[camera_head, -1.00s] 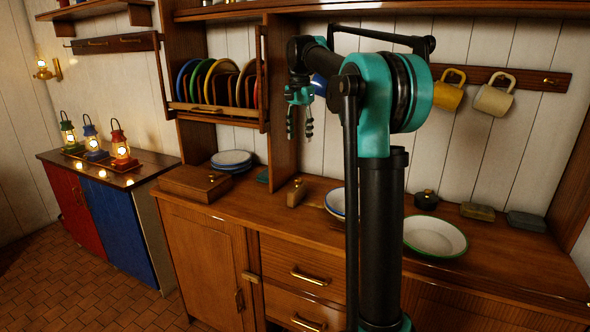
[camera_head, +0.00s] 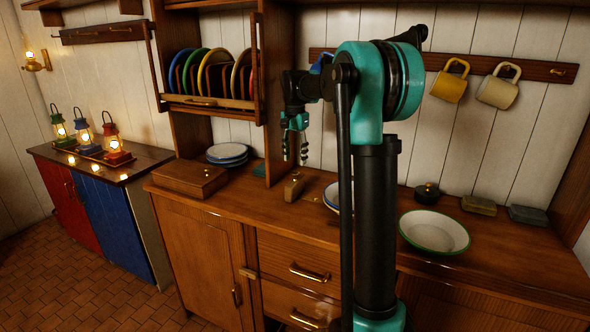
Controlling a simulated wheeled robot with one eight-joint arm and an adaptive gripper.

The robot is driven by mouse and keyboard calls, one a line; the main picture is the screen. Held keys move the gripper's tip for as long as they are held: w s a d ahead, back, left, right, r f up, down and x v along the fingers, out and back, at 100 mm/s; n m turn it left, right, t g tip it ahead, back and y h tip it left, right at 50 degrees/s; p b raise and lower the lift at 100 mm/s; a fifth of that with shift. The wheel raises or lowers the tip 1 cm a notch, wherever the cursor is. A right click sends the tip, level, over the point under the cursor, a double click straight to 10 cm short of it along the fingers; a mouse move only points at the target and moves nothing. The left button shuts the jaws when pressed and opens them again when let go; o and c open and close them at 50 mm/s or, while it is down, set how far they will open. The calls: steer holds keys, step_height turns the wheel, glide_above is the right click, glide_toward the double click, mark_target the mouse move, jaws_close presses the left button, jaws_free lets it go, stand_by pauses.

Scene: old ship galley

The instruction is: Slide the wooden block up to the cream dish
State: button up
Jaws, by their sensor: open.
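A small wooden block (camera_head: 294,187) stands on the wooden counter, left of my arm. The cream dish (camera_head: 434,232), a shallow bowl with a green rim, sits on the counter to the right of my arm. The block and the dish are well apart, with my arm's column in front of the space between them. My gripper (camera_head: 296,151) points down, open and empty, with its fingertips above the block in the picture. How far it is from the block in depth I cannot tell.
A blue-rimmed dish (camera_head: 332,196) is partly hidden behind my arm, right of the block. A wooden box (camera_head: 190,179) and stacked plates (camera_head: 227,152) are to the left. A dark lidded pot (camera_head: 427,192) stands behind the cream dish. An upright wooden panel (camera_head: 279,100) rises left of my gripper.

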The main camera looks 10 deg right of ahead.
mark_target(295, 172)
steer(key=shift+f, duration=2.55)
steer(key=shift+c, duration=0.6)
jaws_close()
